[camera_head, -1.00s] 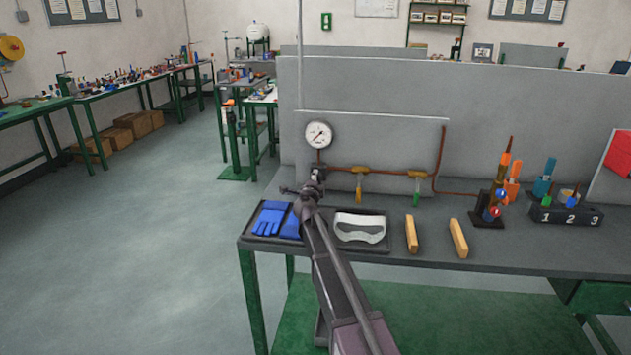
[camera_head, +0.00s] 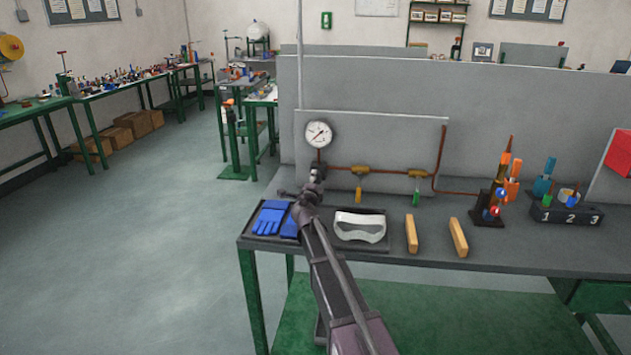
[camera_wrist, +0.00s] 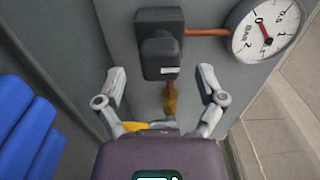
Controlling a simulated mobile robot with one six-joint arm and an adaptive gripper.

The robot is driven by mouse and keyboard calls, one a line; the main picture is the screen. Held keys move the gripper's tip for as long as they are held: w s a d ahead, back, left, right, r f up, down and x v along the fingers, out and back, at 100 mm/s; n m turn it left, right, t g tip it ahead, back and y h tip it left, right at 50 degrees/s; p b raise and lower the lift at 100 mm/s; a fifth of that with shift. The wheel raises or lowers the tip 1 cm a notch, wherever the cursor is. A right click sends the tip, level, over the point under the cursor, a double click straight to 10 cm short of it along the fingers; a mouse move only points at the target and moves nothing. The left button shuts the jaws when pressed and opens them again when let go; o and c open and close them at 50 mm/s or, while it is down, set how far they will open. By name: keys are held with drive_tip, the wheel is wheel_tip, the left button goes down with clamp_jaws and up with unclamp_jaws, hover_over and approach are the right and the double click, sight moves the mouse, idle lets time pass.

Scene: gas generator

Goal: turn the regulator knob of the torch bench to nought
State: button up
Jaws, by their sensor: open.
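The regulator (camera_wrist: 160,45) is a dark grey block with a blocky knob (camera_wrist: 158,58) on its front, at the top middle of the wrist view. In the head view the regulator (camera_head: 317,173) sits under the round white gauge (camera_head: 318,134), partly behind my arm. In the head view my gripper (camera_head: 300,192) is hard to make out.
A copper pipe (camera_head: 340,167) runs right from the regulator to a yellow valve (camera_head: 361,170) and a second valve (camera_head: 417,174). Blue gloves (camera_head: 268,217) and goggles (camera_head: 360,225) lie in a dark tray below. Two wooden blocks (camera_head: 411,234) lie to the right.

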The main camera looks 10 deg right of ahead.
drive_tip(key=v, duration=0.9)
drive_tip(key=shift+s, duration=0.2)
